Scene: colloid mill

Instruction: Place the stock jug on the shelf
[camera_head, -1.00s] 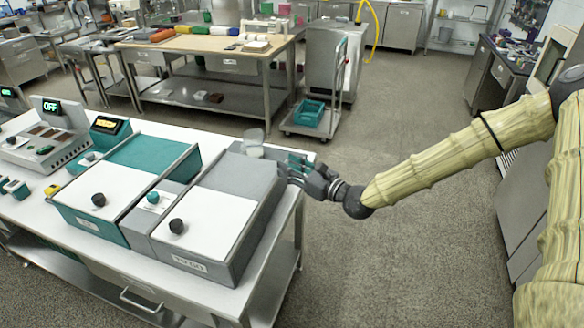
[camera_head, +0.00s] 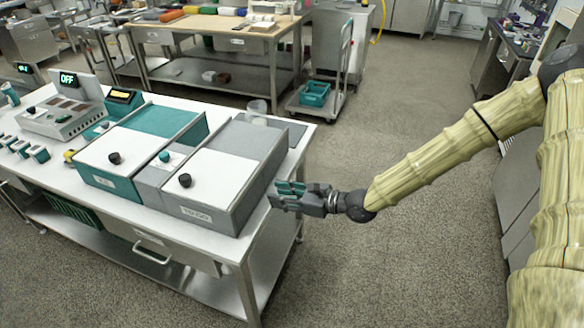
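A small clear, pale vessel (camera_head: 257,108), which looks like the stock jug, stands upright on the white worktop behind the grey box. Its lower part is partly hidden by the box. My gripper (camera_head: 280,194), with teal fingers, is in front of the grey box's right side, nearer the camera than the vessel and clearly apart from it. Nothing shows in its fingers, but their gap is too small to judge. A steel lower shelf (camera_head: 120,245) runs under the worktop; I cannot tell whether it is the task's shelf.
The grey box (camera_head: 235,180) and a teal box (camera_head: 125,185), both with white lids, fill the worktop's (camera_head: 70,165) near right part. A control unit (camera_head: 62,112) reads OFF. A trolley (camera_head: 318,105) carries a teal crate. The floor to the right is clear.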

